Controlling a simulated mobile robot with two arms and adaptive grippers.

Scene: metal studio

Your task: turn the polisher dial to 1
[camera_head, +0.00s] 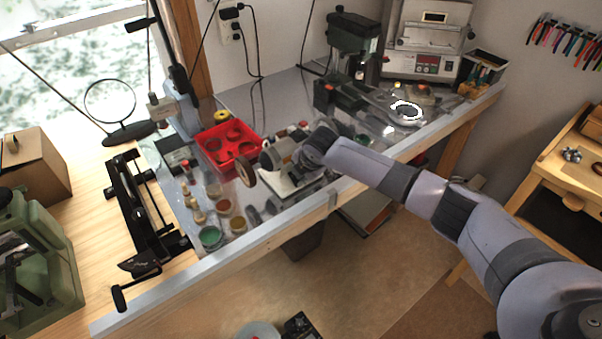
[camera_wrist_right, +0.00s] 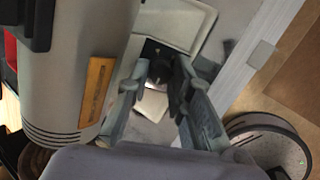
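The bench polisher (camera_head: 281,156) stands on the workbench in the head view, with its round wheel (camera_head: 245,172) on the left. Its grey housing (camera_wrist_right: 78,75) with an orange label fills the left of the right wrist view. A small dark knob (camera_wrist_right: 159,75), which looks like the dial, shows beside the housing on the polisher's base. My right gripper (camera_wrist_right: 162,82) has its two fingers apart, one on each side of this knob. I cannot tell whether they touch it. The dial's marks and setting are not readable. My left gripper is in neither view.
A red tray (camera_head: 226,147) and several small jars (camera_head: 210,237) lie left of the polisher. A green drill press (camera_head: 350,45) and a grey kiln-like machine (camera_head: 430,40) stand at the back. The floor (camera_head: 330,285) before the bench is mostly clear.

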